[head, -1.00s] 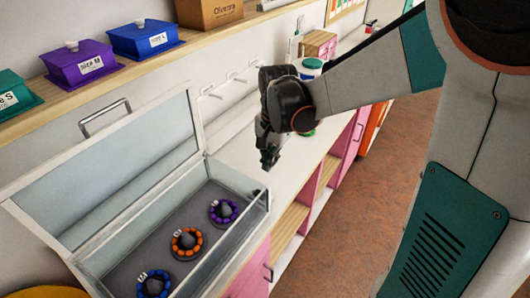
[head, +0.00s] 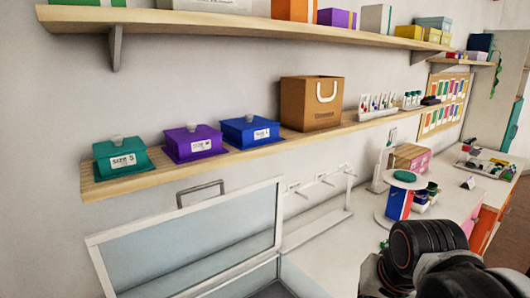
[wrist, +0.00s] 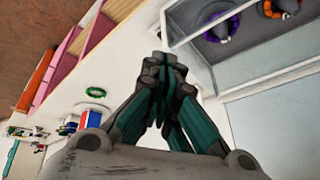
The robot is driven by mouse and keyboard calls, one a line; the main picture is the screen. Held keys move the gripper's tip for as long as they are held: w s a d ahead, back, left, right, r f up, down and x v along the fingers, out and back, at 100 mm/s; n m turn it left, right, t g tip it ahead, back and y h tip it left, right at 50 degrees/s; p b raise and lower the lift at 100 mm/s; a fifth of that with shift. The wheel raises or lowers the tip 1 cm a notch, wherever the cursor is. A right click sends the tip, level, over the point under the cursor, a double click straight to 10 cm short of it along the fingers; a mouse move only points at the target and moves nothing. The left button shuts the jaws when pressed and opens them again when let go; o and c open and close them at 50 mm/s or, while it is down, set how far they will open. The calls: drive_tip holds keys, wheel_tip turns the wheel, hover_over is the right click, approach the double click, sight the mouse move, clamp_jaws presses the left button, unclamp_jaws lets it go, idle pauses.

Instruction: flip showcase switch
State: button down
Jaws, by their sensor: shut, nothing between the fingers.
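The showcase is a white-framed glass case with its lid (head: 185,255) raised and a grey handle (head: 200,192) on the lid's top edge. In the wrist view its frame (wrist: 190,16) is at the top right, with a purple bead ring (wrist: 218,32) and part of an orange one (wrist: 280,8) inside. My gripper (wrist: 165,60) is shut and empty, its fingertips just beside the case's corner in that picture; I cannot tell whether they touch. In the head view only its dark wrist part shows clearly at the lower right. I cannot make out a switch.
A lower shelf (head: 130,182) holds green, purple and blue lidded boxes and a brown bag (head: 307,103). A round stand (head: 403,182) is further right. A green ring (wrist: 96,92) lies on the counter.

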drive_tip(key=shift+s+a+f+n+t+b, duration=0.1)
drive_tip(key=shift+s+f+n+t+b, duration=0.2)
drive_tip(key=shift+s+n, duration=0.4)
drive_tip(key=shift+s+d+f+n+t+b, duration=0.1)
drive_tip(key=shift+s+f+n+t+b, duration=0.1)
drive_tip(key=shift+s+n+t, duration=0.45)
drive_tip(key=shift+s+a+f+n+t+b, duration=0.15)
drive_tip(key=shift+s+n+b, duration=0.15)
drive_tip(key=shift+s, duration=0.7)
drive_tip(key=w+f+n+g+y+p, duration=0.1)
drive_tip(key=w+f+n+g+p, duration=0.2)
drive_tip(key=w, duration=0.6)
drive_tip(key=w+n+g+p, duration=0.3)
drive_tip(key=w+n, duration=0.1)
drive_tip(key=w, duration=0.6)
drive_tip(key=f+b, duration=0.1)
drive_tip(key=f, duration=0.3)
drive_tip(key=w+a+f+b, duration=0.1)
drive_tip(key=f+b, duration=0.1)
drive_tip(key=f, duration=0.3)
drive_tip(key=a+f+b, duration=0.1)
drive_tip(key=f, duration=0.4)
drive_tip(key=shift+w+a+f, duration=0.1)
drive_tip(key=shift+w+f, duration=0.1)
drive_tip(key=shift+w, duration=0.05)
